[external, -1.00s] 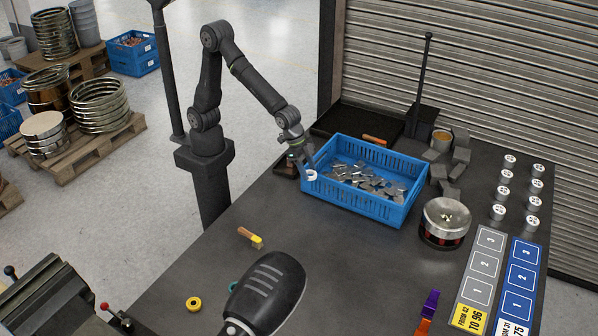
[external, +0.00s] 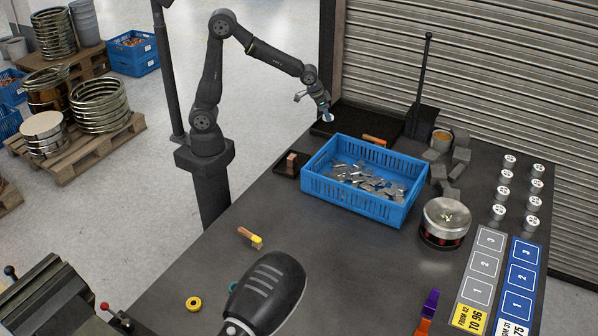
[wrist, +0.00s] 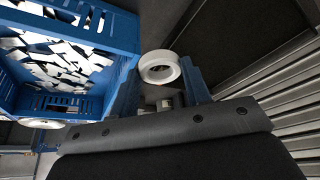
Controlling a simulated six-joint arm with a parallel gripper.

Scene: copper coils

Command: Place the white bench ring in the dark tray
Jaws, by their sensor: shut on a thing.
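The white bench ring (external: 328,118) is held at the tip of my gripper (external: 326,108), raised in the air near the left end of the dark tray (external: 352,114). In the wrist view the white ring (wrist: 162,56) sits between the two blue fingers, which are shut on it; its round opening is visible. The dark tray is flat and black, behind the blue crate by the shutter. It also shows as a dark surface at the upper right of the wrist view (wrist: 215,35). I cannot tell the exact height of the ring above it.
A blue crate (external: 351,203) of metal pieces stands just in front of the dark tray. An orange-handled item (external: 374,140) lies between them. A small dark tray with a brownish block (external: 291,160) is left of the crate. A black upright pole (external: 424,75) rises at the tray's right.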

